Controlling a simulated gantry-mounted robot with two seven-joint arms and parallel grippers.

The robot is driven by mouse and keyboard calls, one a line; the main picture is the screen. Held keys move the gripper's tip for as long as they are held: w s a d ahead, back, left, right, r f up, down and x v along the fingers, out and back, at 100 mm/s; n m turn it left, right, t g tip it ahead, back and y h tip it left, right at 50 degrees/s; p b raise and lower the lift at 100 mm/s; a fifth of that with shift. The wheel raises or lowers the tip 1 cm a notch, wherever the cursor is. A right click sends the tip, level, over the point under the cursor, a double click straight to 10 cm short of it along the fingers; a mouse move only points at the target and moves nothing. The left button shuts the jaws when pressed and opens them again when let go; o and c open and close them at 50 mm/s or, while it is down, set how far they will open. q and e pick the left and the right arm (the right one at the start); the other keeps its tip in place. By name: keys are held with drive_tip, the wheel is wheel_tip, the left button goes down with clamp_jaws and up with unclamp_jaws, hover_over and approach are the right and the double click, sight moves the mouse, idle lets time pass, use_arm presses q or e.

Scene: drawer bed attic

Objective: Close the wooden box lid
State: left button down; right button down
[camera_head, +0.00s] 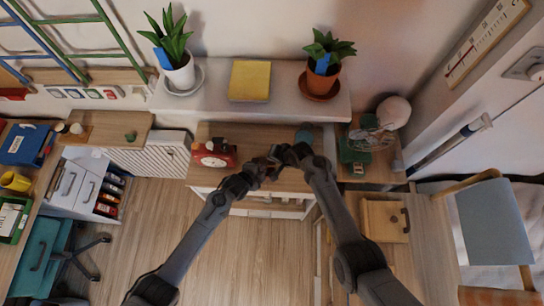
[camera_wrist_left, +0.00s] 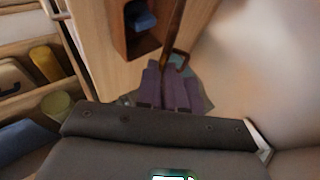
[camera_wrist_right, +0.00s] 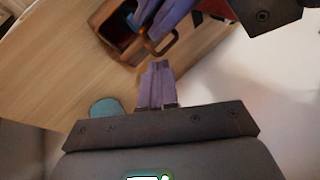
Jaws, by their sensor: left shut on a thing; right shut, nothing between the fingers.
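A small brown wooden box with its top open lies on the wooden cabinet top; it shows in the right wrist view (camera_wrist_right: 108,32) and the left wrist view (camera_wrist_left: 138,48), with a blue thing (camera_wrist_left: 141,17) inside. The lid seems raised, seen nearly edge-on as a brown strip (camera_wrist_left: 176,22) ending in a loop. My left gripper (camera_head: 273,160) is shut, its purple fingers (camera_wrist_left: 166,72) at the lid's loop end. My right gripper (camera_head: 290,150) is shut and empty, just beside the box. In the head view the grippers mostly hide the box.
A red alarm clock (camera_head: 214,154) stands left of the grippers. A round teal thing (camera_head: 304,136) lies behind my right gripper. Potted plants (camera_head: 322,62) and a yellow book (camera_head: 249,80) rest on the ledge behind. Green items (camera_head: 354,156) stand to the right.

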use_arm(q)
drive_tip(key=shift+s+a+f, duration=0.1)
drive_tip(key=shift+s+f, duration=0.05)
drive_tip(key=shift+f, duration=0.1)
use_arm(e)
drive_tip(key=shift+a+f, duration=0.1)
drive_tip(key=shift+f, duration=0.05)
drive_tip(key=shift+s+a+f, duration=0.15)
drive_tip(key=shift+s+f, duration=0.25)
drive_tip(key=shift+s, duration=0.15)
use_arm(q)
drive_tip(key=shift+r, duration=0.1)
drive_tip(key=c, duration=1.3)
unclamp_jaws()
use_arm(e)
drive_tip(key=shift+s+a+f, duration=0.1)
drive_tip(key=shift+s+f, duration=0.05)
use_arm(q)
drive_tip(key=shift+r, duration=0.1)
